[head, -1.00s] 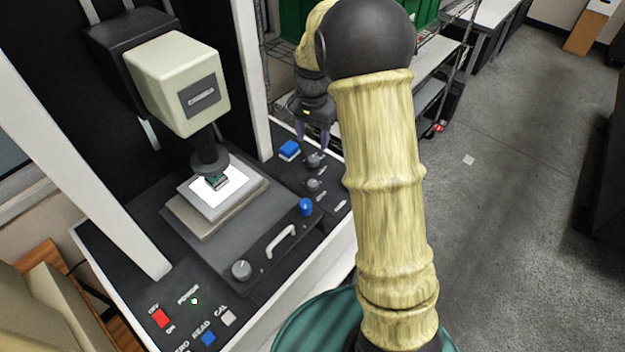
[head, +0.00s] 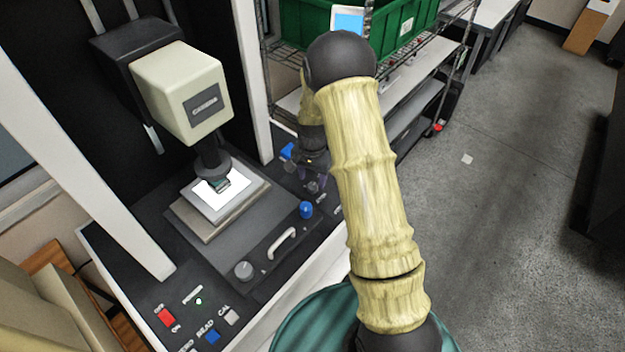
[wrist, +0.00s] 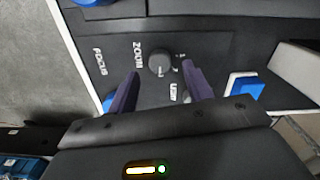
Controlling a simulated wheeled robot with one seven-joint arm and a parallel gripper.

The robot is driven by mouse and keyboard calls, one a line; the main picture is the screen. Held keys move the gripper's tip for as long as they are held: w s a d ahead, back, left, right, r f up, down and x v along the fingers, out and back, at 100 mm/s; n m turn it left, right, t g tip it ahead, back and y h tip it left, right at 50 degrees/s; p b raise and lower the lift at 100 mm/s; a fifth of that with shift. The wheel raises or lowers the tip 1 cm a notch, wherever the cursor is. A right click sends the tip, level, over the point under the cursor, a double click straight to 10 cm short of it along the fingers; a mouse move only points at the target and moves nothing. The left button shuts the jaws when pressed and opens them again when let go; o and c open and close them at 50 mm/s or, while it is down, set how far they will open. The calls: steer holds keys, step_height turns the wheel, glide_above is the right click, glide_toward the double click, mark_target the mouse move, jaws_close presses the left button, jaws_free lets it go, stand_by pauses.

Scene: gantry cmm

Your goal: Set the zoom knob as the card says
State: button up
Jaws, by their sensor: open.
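The zoom knob (wrist: 160,65) is a round dark grey knob beside the white ZOOM label (wrist: 139,54) in the wrist view. Small white marks lie by its edge, too small to read. My gripper (wrist: 161,70) is open, with one purple finger on each side of the knob in that view. I cannot tell whether the fingers reach down to it, and no contact shows. In the head view my gripper (head: 312,178) is low over the control panel, among the small knobs. I cannot make out a readable card in either view.
A blue button (wrist: 245,88) stands right of the fingers in the wrist view. The FOCUS label (wrist: 100,61) is on the left. In the head view a blue knob (head: 306,209) and a white handle (head: 282,243) are nearby. A green crate (head: 290,22) stands behind.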

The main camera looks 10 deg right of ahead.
mark_target(312, 185)
steer(key=shift+f+p, duration=0.3)
steer(key=shift+f, duration=1.35)
steer(key=c, duration=1)
steer(key=shift+o, duration=0.2)
